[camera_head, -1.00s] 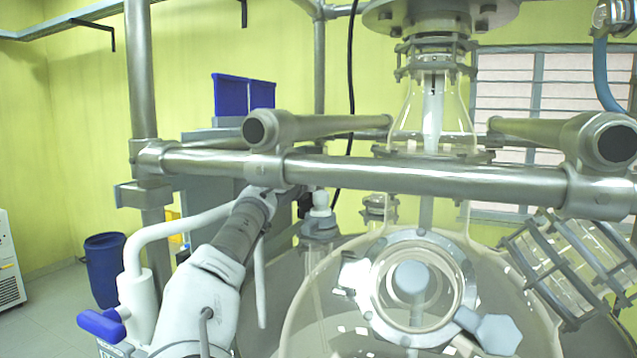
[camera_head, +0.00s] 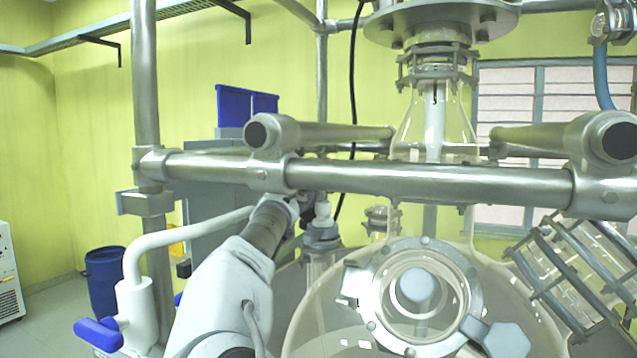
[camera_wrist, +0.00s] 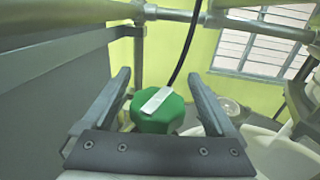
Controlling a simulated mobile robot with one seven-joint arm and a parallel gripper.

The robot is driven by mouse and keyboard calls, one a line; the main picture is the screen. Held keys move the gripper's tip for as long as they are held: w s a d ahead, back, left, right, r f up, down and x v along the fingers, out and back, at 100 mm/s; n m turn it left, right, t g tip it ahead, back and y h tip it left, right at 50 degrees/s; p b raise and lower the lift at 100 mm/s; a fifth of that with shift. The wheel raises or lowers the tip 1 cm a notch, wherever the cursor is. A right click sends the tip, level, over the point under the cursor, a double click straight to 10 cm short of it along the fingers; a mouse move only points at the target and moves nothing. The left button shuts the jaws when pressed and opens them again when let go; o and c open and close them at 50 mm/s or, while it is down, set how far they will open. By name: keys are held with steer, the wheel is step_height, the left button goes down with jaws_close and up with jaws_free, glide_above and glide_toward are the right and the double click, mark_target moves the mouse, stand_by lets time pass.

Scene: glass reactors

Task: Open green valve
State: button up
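The green valve (camera_wrist: 158,112) shows in the wrist view as a faceted green knob with a pale grey bar across its top. It sits between the two fingers of my gripper (camera_wrist: 152,92), which are spread wide on either side of it. The gripper is open, and gaps show between the fingers and the knob. In the head view my arm reaches up under the steel rail. The gripper and the green valve are hidden there behind the arm and the rail.
A horizontal steel rail (camera_head: 420,180) crosses above my arm. A large glass reactor (camera_head: 320,315) stands to the right, with a round flanged port (camera_head: 417,290). A white pipe with a blue handle (camera_head: 98,334) is at left. A black cable (camera_wrist: 188,45) hangs behind the valve.

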steer(key=shift+s+a+f, duration=0.1)
steer(key=shift+s+a, duration=0.1)
steer(key=shift+s, duration=0.15)
steer(key=s+a+b, duration=0.3)
steer(key=s+b, duration=0.3)
steer(key=s, duration=1)
steer(key=shift+s, duration=0.2)
steer(key=shift+c, duration=0.8)
steer(key=shift+w+d+f+p, duration=0.1)
steer(key=shift+w+d+p, duration=0.35)
steer(key=shift+w+p, duration=1.3)
steer(key=shift+w+d+f+p, duration=0.1)
steer(key=shift+w+d+p, duration=0.35)
steer(key=shift+w, duration=2.5)
steer(key=shift+w+d+f+p, duration=0.1)
steer(key=shift+w+d+p, duration=0.35)
steer(key=shift+w+p, duration=1.3)
steer(key=shift+w+b, duration=0.6)
steer(key=shift+b, duration=0.1)
